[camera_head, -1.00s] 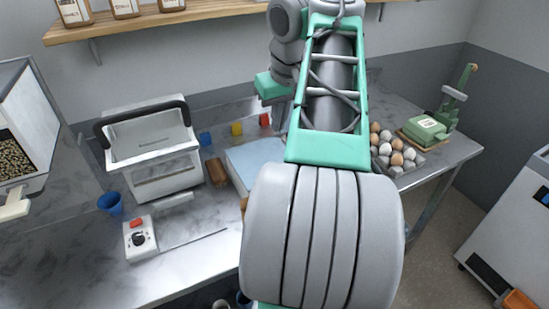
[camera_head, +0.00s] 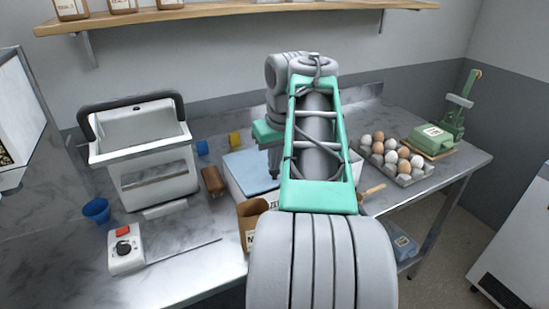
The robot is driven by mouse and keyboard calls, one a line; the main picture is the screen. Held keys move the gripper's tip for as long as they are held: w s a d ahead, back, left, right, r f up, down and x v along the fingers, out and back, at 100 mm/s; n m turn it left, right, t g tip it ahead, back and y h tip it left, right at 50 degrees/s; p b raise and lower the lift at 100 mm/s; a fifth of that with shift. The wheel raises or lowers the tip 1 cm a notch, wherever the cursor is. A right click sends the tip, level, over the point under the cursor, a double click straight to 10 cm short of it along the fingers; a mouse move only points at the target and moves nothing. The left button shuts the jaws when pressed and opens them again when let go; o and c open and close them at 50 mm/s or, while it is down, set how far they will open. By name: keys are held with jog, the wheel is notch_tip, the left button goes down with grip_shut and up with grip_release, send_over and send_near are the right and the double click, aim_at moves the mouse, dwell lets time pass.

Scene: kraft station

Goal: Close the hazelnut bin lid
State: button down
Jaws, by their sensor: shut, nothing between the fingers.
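My gripper (camera_head: 273,167) points down, partly hidden behind my forearm. It looks shut and empty, over the right part of a white box with a pale blue top (camera_head: 245,170). I cannot tell whether it touches that top. Part of a printed label with the letters "ZE" shows on the box's front; my arm covers the rest. The blue top looks flat. I cannot tell for sure whether this is the hazelnut bin or whether its lid is fully down.
A white bin with a black handle (camera_head: 145,150) stands left. A brown carton (camera_head: 250,222), blue cup (camera_head: 97,210) and switch box (camera_head: 125,247) are near the front. An egg tray (camera_head: 395,160) and green device (camera_head: 437,138) stand right. A shelf (camera_head: 240,8) runs above.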

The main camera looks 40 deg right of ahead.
aim_at(275, 174)
jog(key=shift+f, duration=0.1)
jog(key=shift+s+f+b, duration=0.25)
jog(key=shift+f+b, duration=0.8)
jog(key=shift+f, duration=0.05)
jog(key=shift+s+a+f, duration=0.15)
jog(key=shift+f, duration=0.2)
notch_tip(275, 174, up, 6)
jog(key=p, duration=0.5)
jog(key=shift+r, duration=0.25)
jog(key=d+p+v, duration=0.1)
jog(key=p+v, duration=0.3)
jog(key=v, duration=0.4)
jog(key=w+a+f+n, duration=0.1)
jog(key=a+f, duration=0.2)
jog(key=a, duration=0.4)
jog(key=w+a+f+y, duration=0.1)
jog(key=a+f, duration=0.2)
jog(key=a, duration=0.3)
jog(key=w+a+f+n, duration=0.1)
jog(key=a+f, duration=0.2)
jog(key=a, duration=0.4)
jog(key=s+a+f+n, duration=0.1)
jog(key=s+a+f, duration=0.4)
jog(key=a+f, duration=0.2)
notch_tip(275, 174, down, 2)
jog(key=shift+f+n+p, duration=0.2)
jog(key=shift+n+p, duration=0.1)
jog(key=shift+p, duration=0.1)
